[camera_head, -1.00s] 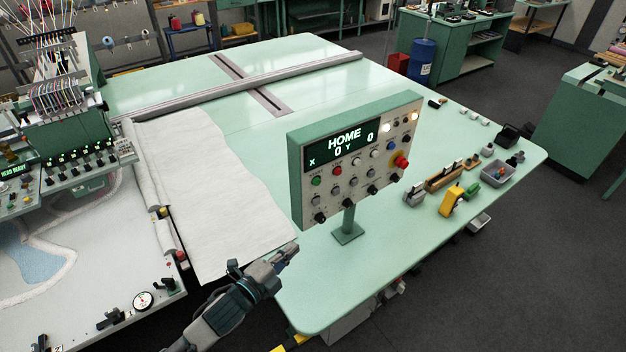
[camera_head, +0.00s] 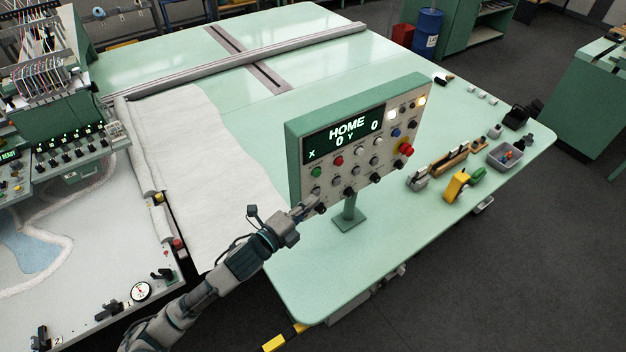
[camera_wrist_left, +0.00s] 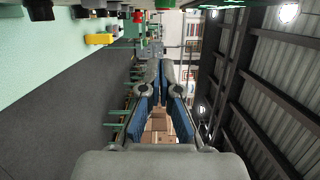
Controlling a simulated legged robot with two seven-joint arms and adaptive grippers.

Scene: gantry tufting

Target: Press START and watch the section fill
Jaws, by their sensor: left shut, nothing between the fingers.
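The control panel (camera_head: 360,136) stands on a green post on the table. Below the display are rows of buttons and knobs, including a green button (camera_head: 316,171), a red button (camera_head: 338,161) and a large red mushroom button (camera_head: 406,149). Their labels are too small to read. My left gripper (camera_head: 312,204) is shut and empty, near the panel's lower left corner, below the green button. Whether it touches the panel cannot be told. In the left wrist view the fingers (camera_wrist_left: 158,75) point forward. My right gripper is not in view.
White cloth (camera_head: 200,150) lies on the green table (camera_head: 400,240) left of the panel. The tufting machine head (camera_head: 45,110) is at the far left. A yellow tool (camera_head: 456,186) and a grey tray (camera_head: 507,156) lie at the right. The table front is clear.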

